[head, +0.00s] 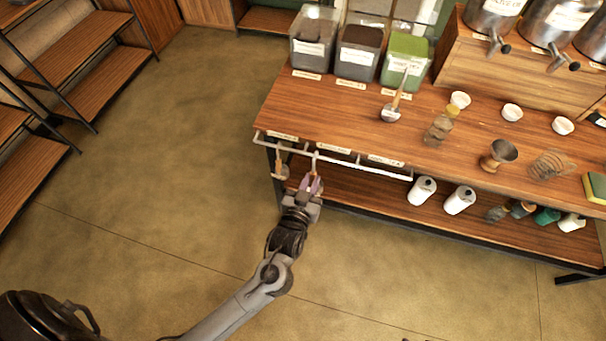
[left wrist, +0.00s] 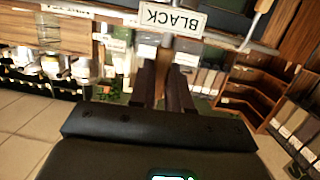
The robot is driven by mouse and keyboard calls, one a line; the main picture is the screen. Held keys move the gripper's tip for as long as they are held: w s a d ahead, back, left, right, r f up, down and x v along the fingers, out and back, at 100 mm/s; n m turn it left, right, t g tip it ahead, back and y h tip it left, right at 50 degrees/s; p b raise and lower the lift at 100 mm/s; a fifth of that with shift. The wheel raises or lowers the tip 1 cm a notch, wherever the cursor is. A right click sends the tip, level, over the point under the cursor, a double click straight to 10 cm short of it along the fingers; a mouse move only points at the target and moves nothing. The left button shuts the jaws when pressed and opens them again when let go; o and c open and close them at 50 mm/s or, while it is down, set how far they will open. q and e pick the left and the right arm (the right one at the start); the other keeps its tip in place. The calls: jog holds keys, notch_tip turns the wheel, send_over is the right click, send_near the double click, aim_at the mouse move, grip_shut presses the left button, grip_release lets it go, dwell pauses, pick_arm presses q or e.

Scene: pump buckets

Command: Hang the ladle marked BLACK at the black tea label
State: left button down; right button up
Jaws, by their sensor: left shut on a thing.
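My left gripper (head: 313,184) is at the table's front edge, just below the rail, shut on a ladle. In the left wrist view, the ladle's brown wooden handle (left wrist: 166,48) stands between the fingers, with a white tag marked BLACK (left wrist: 172,19), upside down, above it. The ladle is mostly hidden by the gripper in the head view; whether it touches the rail is unclear. The pale hanging rail (head: 350,163) runs along the edge below three labels: left (head: 283,136), middle (head: 333,149) and right (head: 385,160). Their words are too small to read. My right gripper is out of view.
Another ladle (head: 279,164) hangs at the rail's left end, close beside my gripper. White bottles (head: 422,190) stand on the lower shelf.

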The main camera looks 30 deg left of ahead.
aim_at(321, 192)
pick_arm(q)
notch_tip(321, 192, down, 10)
jog(key=d+b, duration=0.3)
jog(key=b, duration=0.3)
jog(key=shift+y, duration=0.4)
jog(key=shift+r+b+x, duration=0.15)
jog(key=shift+b+x, duration=0.55)
jog(key=shift+x, duration=0.65)
jog(key=shift+r+b+x, duration=0.15)
jog(key=shift+b+x, duration=0.55)
jog(key=shift+x, duration=0.7)
jog(key=shift+w+a+f+b, duration=0.2)
jog(key=shift+w+f+b, duration=0.2)
jog(key=shift+w+b, duration=0.35)
jog(key=shift+w+a+f+b, duration=0.15)
jog(key=shift+w+f+b, duration=0.25)
jog(key=shift+w+b, duration=0.35)
jog(key=shift+w+a+f+b, duration=0.2)
jog(key=shift+w+f+b, duration=0.2)
jog(key=shift+w+b, duration=0.3)
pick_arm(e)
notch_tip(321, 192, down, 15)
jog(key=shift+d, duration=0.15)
pick_arm(q)
jog(key=shift+s+f, duration=0.1)
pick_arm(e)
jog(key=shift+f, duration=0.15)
pick_arm(q)
jog(key=c, duration=1)
grip_release()
